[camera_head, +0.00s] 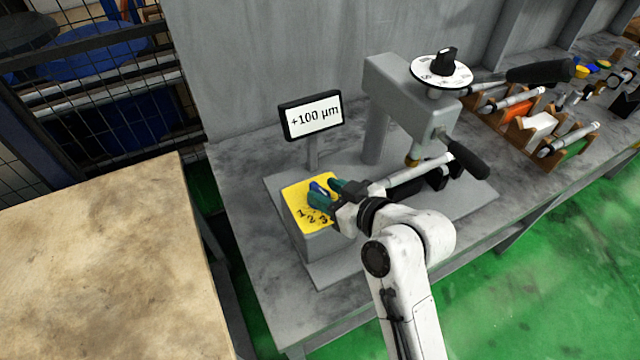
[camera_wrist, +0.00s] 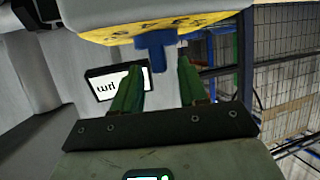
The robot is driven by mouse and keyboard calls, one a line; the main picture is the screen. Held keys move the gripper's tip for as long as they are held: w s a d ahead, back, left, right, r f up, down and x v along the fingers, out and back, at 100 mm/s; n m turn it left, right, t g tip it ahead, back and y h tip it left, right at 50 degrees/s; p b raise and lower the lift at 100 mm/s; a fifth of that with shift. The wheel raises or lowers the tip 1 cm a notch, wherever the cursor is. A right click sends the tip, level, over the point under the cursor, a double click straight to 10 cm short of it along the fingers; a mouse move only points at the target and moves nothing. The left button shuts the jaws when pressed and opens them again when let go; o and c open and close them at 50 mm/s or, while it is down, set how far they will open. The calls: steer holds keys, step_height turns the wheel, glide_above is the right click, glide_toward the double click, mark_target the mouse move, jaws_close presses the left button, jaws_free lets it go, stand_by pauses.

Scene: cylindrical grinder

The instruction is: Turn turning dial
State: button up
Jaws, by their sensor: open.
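A blue dial (camera_head: 317,187) sits on the yellow numbered face (camera_head: 296,195) of a grey box on the machine base. The digits 1, 2 and 3 show on that face. My gripper (camera_head: 323,193) has green fingers and is right at the blue dial, partly covering it. In the wrist view the dial's blue stem (camera_wrist: 155,50) points in between the two open fingers (camera_wrist: 161,66), with a visible gap to each. The yellow face (camera_wrist: 185,27) is beyond the fingertips. I cannot tell whether any finger touches the dial.
A display (camera_head: 312,116) reading "+100 µm" stands behind the box. A grey grinder head (camera_head: 405,95) carries a black knob (camera_head: 444,60) on a white scale. Black-handled tools and wooden holders (camera_head: 530,130) stand at right. A beige tabletop (camera_head: 100,260) is at left.

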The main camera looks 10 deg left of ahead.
mark_target(321, 190)
steer(key=shift+x, duration=1.55)
steer(key=shift+s, duration=0.1)
jaws_close()
